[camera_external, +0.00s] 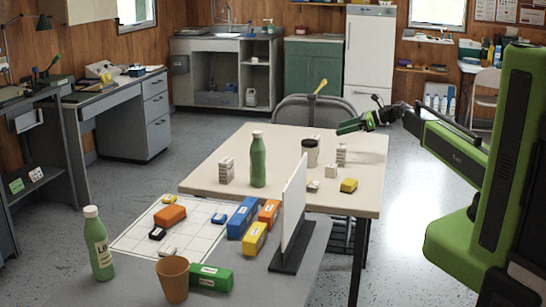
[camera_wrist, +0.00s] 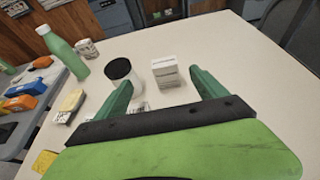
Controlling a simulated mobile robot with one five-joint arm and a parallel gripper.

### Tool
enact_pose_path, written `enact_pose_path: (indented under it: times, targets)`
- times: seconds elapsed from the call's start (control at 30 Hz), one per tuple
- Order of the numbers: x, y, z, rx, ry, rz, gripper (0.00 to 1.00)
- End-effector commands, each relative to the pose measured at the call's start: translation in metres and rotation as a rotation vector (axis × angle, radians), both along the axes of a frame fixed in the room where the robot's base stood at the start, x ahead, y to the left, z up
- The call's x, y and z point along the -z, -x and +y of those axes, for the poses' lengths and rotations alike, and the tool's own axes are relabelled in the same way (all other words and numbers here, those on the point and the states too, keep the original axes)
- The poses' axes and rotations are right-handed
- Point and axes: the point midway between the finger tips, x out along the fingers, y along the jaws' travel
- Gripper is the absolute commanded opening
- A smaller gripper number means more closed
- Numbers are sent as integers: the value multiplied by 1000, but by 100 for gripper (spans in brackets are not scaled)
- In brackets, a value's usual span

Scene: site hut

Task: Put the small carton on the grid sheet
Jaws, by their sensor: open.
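Several small pale cartons stand on the cream table; I cannot tell for certain which one is meant. One carton (camera_external: 341,155) stands below my gripper (camera_external: 345,126). Another carton (camera_external: 317,140) is behind the dark-topped cup; in the wrist view a white carton (camera_wrist: 165,72) shows just beyond my fingertips (camera_wrist: 160,82). My gripper is open and empty above the table's right part. The white grid sheet (camera_external: 133,240) lies on the nearer grey table, with several small things on it.
The cup (camera_external: 310,152) and green bottle (camera_external: 258,160) stand on the cream table. An upright white panel (camera_external: 293,212) stands on the grey table's right side. Blue, orange, yellow and green boxes, a brown cup (camera_external: 172,280) and another bottle (camera_external: 98,245) surround the sheet.

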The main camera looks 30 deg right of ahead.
Motion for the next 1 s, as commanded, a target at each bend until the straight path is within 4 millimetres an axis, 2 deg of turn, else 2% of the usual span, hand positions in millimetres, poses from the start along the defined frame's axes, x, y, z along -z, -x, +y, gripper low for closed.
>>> enact_pose_path:
  times: [0.03,0.1,0.23,0.7,1.0]
  targets:
    - [10,2,-10,13,1,-1,82]
    - [10,2,-16,20,1,0,82]
    - [10,0,-13,19,3,0,82]
    - [53,-69,56,16,4,0,82]
    - [55,-78,67,17,5,0,82]
